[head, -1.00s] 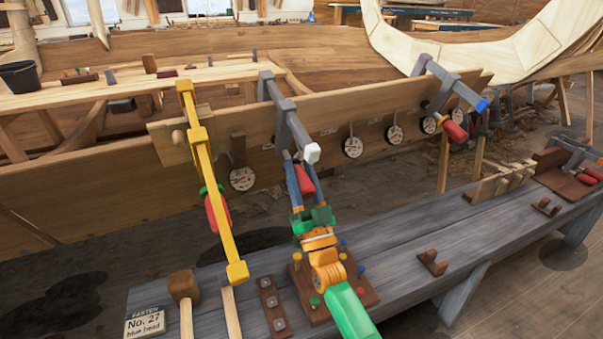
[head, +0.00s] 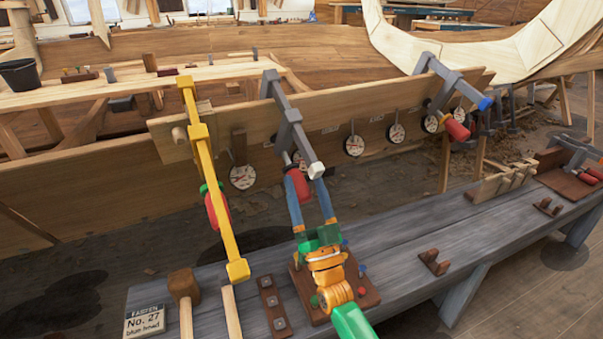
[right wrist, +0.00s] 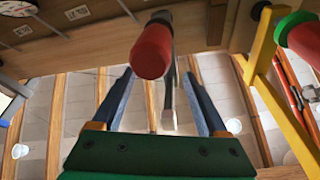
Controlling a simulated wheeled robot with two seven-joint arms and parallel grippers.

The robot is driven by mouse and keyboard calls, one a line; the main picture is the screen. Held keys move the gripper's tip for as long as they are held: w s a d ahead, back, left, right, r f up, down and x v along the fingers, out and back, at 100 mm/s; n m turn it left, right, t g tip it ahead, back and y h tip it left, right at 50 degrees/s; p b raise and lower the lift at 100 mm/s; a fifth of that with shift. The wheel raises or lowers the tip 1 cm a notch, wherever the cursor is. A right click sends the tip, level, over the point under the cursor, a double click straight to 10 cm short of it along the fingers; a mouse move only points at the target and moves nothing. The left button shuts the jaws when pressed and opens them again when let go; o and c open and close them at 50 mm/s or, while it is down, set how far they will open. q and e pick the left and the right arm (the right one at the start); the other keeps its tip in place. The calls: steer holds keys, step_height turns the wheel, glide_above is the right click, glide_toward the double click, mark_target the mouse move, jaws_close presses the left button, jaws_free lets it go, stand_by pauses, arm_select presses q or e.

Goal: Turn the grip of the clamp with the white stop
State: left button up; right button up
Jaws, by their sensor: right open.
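The clamp with the white stop (head: 290,125) is the grey middle one on the plank edge. Its pale stop (head: 316,170) is at the lower end of the bar, also seen in the right wrist view (right wrist: 168,118). Its red grip (head: 297,188) hangs below the plank. My right gripper (head: 307,180) is open, fingers pointing up at the grip from below. In the right wrist view the grip (right wrist: 151,50) lies ahead, between the lines of the two fingers and nearer the left one; contact is not visible. My left gripper is out of view.
A yellow clamp (head: 205,165) with a red grip stands to the left. A blue-tipped clamp (head: 450,80) is further right. Several round dials hang along the plank (head: 350,95). A grey bench (head: 400,225) below carries a mallet (head: 182,287) and wooden holders.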

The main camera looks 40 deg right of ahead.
mark_target(296, 181)
steer(key=v, duration=0.3)
steer(key=shift+s, duration=0.1)
steer(key=shift+n+y, duration=0.5)
steer(key=shift+n, duration=0.1)
steer(key=n+y, duration=0.1)
steer(key=f+n+g+y+p, duration=0.1)
steer(key=n, duration=0.1)
steer(key=n+g+y, duration=0.1)
steer(key=n, duration=0.1)
steer(key=shift+w+d+f, duration=0.3)
steer(key=shift+w, duration=0.05)
steer(key=shift+g, duration=0.4)
steer(key=x, duration=0.7)
steer(key=shift+f, duration=0.25)
steer(key=shift+p, duration=0.3)
jaws_close()
